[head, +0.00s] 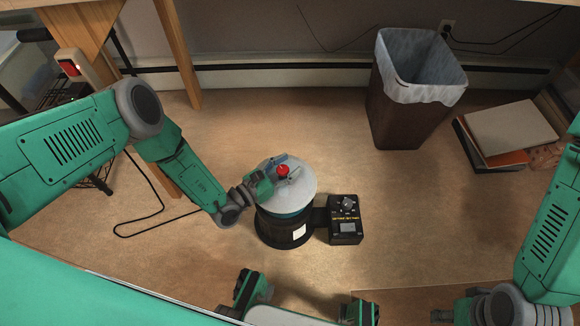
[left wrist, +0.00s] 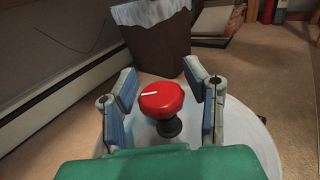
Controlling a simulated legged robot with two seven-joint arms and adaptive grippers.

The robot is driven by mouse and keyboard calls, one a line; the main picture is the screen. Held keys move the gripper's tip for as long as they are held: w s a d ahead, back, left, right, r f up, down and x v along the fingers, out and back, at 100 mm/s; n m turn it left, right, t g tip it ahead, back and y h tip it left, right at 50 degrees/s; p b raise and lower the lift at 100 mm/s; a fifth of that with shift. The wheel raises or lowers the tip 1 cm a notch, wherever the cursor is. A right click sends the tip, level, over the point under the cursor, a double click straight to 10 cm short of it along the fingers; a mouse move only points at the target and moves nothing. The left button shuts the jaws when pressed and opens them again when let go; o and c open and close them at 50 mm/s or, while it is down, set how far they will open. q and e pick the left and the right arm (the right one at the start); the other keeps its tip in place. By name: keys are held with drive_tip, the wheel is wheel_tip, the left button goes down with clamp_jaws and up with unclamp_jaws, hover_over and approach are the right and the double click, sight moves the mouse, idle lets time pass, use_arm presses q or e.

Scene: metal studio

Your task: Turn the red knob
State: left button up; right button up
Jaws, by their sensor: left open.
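The red knob (head: 283,170) stands on the light grey round top (head: 305,185) of a dark cylindrical base (head: 283,231). In the left wrist view the knob (left wrist: 160,97) has a white mark lying nearly crosswise and a black stem. My left gripper (head: 286,166) is open around the knob. In the left wrist view its blue-padded fingers (left wrist: 160,85) stand on either side, with visible gaps to the knob. My right gripper (head: 441,316) is low at the right, partly cut off by the bottom edge, and its fingers cannot be made out.
A black box with a dial (head: 346,220) is attached to the right of the base. A lined waste bin (head: 400,110) and a stack of books (head: 505,132) stand at the back right. A black cable (head: 150,215) lies on the left floor. Floor between base and bin is clear.

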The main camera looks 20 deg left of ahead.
use_arm(q)
drive_tip(key=shift+w+d, duration=0.2)
drive_tip(key=shift+w, duration=0.1)
clamp_jaws()
drive_tip(key=shift+s+m+g+h, duration=0.1)
drive_tip(key=shift+m+g+h, duration=0.2)
drive_tip(key=shift+h, duration=0.1)
drive_tip(key=m+g+h, duration=0.1)
drive_tip(key=g, duration=0.1)
drive_tip(key=m+g+h, duration=0.1)
drive_tip(key=m+h, duration=0.1)
drive_tip(key=m+g+h, duration=0.1)
drive_tip(key=g, duration=0.1)
drive_tip(key=shift+s+d+f+m+g, duration=0.1)
drive_tip(key=shift+s+d+m+g, duration=0.1)
drive_tip(key=shift+s+m+g, duration=0.15)
drive_tip(key=m+g+h, duration=0.1)
drive_tip(key=m+g, duration=0.1)
drive_tip(key=g, duration=0.2)
drive_tip(key=s+m+g+h, duration=0.1)
drive_tip(key=m+g, duration=0.2)
drive_tip(key=shift+s+d+g, duration=0.1)
drive_tip(key=shift+s+g, duration=0.1)
drive_tip(key=shift+g, duration=0.15)
